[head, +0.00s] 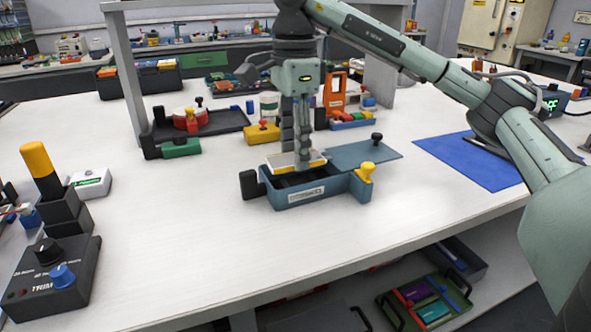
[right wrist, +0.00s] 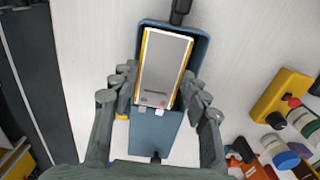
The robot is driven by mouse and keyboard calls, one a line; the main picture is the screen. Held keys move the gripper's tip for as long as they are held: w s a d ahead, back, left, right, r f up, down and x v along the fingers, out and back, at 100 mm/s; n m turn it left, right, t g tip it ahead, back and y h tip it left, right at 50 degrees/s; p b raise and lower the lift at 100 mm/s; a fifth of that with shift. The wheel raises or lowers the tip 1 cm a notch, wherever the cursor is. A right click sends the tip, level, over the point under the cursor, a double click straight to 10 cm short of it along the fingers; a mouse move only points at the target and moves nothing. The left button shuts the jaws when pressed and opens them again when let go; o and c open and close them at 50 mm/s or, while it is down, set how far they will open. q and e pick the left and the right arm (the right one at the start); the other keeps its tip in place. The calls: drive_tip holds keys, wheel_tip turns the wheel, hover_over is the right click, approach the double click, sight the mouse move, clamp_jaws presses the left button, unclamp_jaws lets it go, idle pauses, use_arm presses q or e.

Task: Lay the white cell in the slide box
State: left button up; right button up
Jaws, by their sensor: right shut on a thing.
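The white cell (right wrist: 165,65) is a flat pale pouch with yellow long edges and two small tabs at its near end. My right gripper (head: 302,168) is shut on it, a finger at each side, pointing down. The cell also shows in the head view (head: 283,161), roughly level over the blue-grey slide box (head: 318,194). The box's dark inside shows below the cell, which looks held above the opening; the exact gap is unclear. The box's lid (head: 350,155) is slid back to the right, with a black knob on it. My left gripper is out of view.
A yellow knob (head: 365,172) and a black block (head: 249,184) flank the box. A blue mat (head: 478,160) lies to the right. A dark tray (head: 215,123) and a yellow block (head: 262,133) stand behind. The table in front is clear.

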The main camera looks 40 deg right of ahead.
drive_tip(key=shift+w+d+f, duration=0.35)
drive_tip(key=shift+w+d, duration=0.1)
wheel_tip(320, 180, down, 4)
drive_tip(key=shift+r, duration=0.1)
drive_tip(key=shift+f, duration=0.2)
drive_tip(key=shift+f, duration=0.1)
